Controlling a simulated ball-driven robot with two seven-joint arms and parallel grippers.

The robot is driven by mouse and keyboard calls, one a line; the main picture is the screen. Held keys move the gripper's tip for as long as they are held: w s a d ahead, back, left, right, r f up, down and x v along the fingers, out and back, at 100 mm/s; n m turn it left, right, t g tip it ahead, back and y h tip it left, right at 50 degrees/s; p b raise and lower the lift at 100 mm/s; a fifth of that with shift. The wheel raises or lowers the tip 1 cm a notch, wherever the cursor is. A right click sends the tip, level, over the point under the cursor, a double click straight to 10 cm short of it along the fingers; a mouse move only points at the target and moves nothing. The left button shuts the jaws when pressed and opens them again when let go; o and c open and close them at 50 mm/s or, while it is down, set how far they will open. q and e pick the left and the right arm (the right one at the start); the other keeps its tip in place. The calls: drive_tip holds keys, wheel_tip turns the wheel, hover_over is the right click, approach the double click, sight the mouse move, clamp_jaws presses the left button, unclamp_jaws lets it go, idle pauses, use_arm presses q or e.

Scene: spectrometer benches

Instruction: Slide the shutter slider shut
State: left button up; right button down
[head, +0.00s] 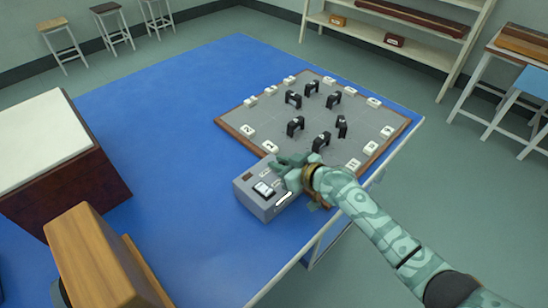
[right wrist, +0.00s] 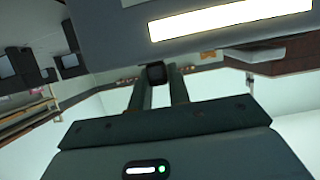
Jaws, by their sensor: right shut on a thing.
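A grey box (head: 262,198) stands on the blue bench top near its front right edge. It has a dark panel with a white switch on top and a bright lit slit (head: 284,199) on its side. The slit also shows in the right wrist view (right wrist: 230,18). The rest of the slider is hidden. My left gripper is not in view.
Right behind the box lies a grey wood-edged board (head: 318,116) with several black holders and white number tags. A large white-topped dark wooden box (head: 58,145) and a wooden block (head: 100,262) are at left. The blue bench (head: 180,110) is clear between.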

drive_tip(key=shift+s+d, duration=0.95)
drive_tip(key=shift+f, duration=0.15)
drive_tip(key=c, duration=1.3)
unclamp_jaws()
drive_tip(key=shift+d, duration=0.1)
drive_tip(key=shift+s+d+r+p, duration=0.15)
drive_tip(key=shift+s+r+p, duration=0.1)
drive_tip(key=shift+p, duration=0.1)
drive_tip(key=p+v, duration=0.3)
drive_tip(key=v, duration=1.2)
drive_tip(key=shift+s+d+r+p, duration=0.15)
drive_tip(key=shift+s+d+p, duration=0.1)
drive_tip(key=shift+p, duration=0.15)
